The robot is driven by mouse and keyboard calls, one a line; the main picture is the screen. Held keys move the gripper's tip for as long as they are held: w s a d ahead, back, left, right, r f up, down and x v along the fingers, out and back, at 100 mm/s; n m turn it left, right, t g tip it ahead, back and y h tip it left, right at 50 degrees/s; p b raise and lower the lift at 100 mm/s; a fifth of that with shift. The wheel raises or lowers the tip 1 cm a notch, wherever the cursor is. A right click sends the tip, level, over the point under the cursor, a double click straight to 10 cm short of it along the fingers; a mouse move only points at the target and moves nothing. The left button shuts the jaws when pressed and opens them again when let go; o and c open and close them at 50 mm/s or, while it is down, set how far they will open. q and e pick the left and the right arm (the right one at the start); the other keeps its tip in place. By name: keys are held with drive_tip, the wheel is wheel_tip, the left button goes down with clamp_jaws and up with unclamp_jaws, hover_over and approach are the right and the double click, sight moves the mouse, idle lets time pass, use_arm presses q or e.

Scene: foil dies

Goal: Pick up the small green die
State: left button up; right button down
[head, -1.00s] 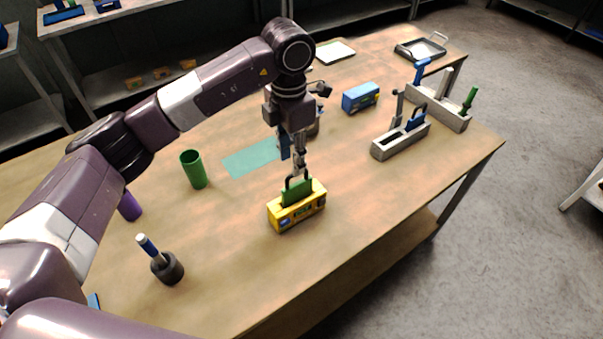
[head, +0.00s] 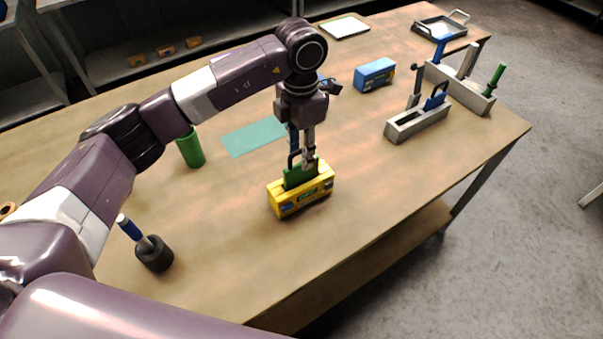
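The small green die (head: 300,174) stands upright in a yellow box (head: 303,196) near the middle of the workbench. It has a dark looped handle on top. The die's lower part is hidden in the box. My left gripper (head: 308,163) points down over the die. Its fingers overlap the right part of the handle in the head view and reach the die's top edge. Whether they are closed on the handle cannot be made out. My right gripper is not in view.
On the workbench (head: 370,190) are a green cup (head: 191,148), a dark holder (head: 155,255) with a blue-topped tool, a blue box (head: 375,75), a grey slotted block (head: 418,122) holding a blue die (head: 436,97), and a tool rack (head: 462,89). The bench's front right is clear.

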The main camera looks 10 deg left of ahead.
sight(293, 176)
use_arm(q)
drive_tip(key=shift+f+p, duration=0.5)
drive_tip(key=shift+f, duration=0.2)
wheel_tip(293, 176, down, 4)
drive_tip(key=shift+w+f+p, duration=0.1)
drive_tip(key=shift+f+p, duration=0.05)
drive_tip(key=shift+p, duration=1.05)
drive_tip(key=shift+f, duration=0.2)
clamp_jaws()
